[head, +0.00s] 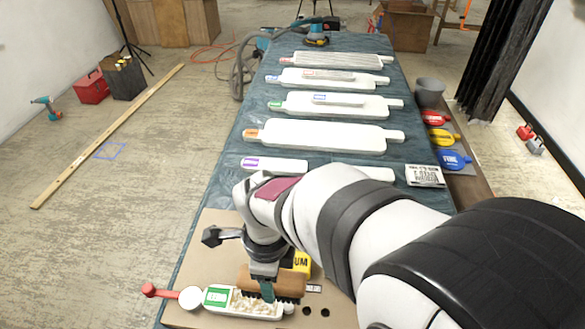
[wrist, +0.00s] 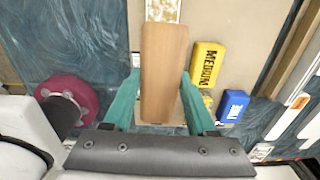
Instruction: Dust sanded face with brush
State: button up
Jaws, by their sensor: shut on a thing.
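My gripper (head: 267,290) has teal fingers and is shut on a brush (head: 287,281) with a wooden block and dark bristles. In the wrist view the brush (wrist: 164,75) lies lengthwise between the fingers of my gripper (wrist: 163,100). Under and beside the brush in the head view is a small white piece (head: 262,309) with a green label and a rough, pale, lumpy surface. The brush and fingers hide part of it. I cannot tell whether the bristles touch it.
A yellow block marked MEDIUM (wrist: 207,65) and a blue block (wrist: 232,106) lie beside the brush. A white disc (head: 191,298) with a red handle is at the left. Several long white boards (head: 325,135) lie farther back on the teal-covered table (head: 225,185).

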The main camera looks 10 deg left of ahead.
jog(key=shift+f, duration=3.7)
jog(key=shift+a+f, duration=0.1)
jog(key=shift+a, duration=0.2)
jog(key=shift+c, duration=0.6)
jog(key=shift+a, duration=0.8)
jog(key=shift+a+f, duration=0.1)
jog(key=shift+a, duration=3.3)
jog(key=shift+w+d, duration=0.1)
jog(key=shift+d, duration=4.45)
jog(key=shift+r, duration=4.05)
